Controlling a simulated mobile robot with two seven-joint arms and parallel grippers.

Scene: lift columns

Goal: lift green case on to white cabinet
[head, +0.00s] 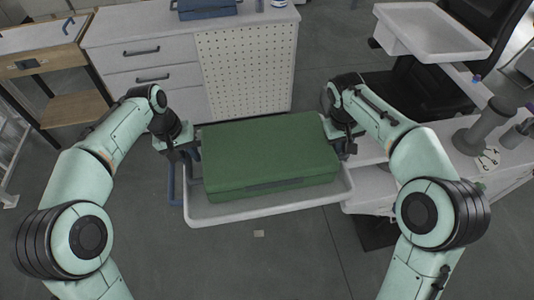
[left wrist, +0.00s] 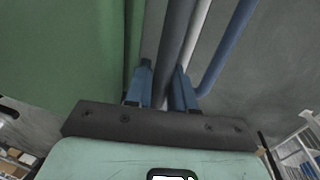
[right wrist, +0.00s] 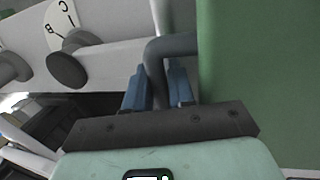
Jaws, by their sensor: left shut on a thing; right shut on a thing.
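The green case (head: 268,155) is in the middle of the head view, lid shut and level-looking, over a shallow light-grey tray (head: 270,208). Whether it rests in the tray or hangs just above it, I cannot tell. My left gripper (head: 193,150) is shut on a dark handle bar (left wrist: 172,50) at the case's left side. My right gripper (head: 340,143) is shut on a dark curved handle (right wrist: 172,47) at its right side. The white cabinet (head: 150,25), with drawers and a perforated panel, stands behind the case.
A blue box (head: 206,8) and a small can (head: 281,3) stand on the cabinet's back edge; its front top is clear. A white tray (head: 435,30) is at back right, and a white counter with grey cylinders (head: 485,125) is at right. A wooden-shelved bench (head: 70,105) is at left.

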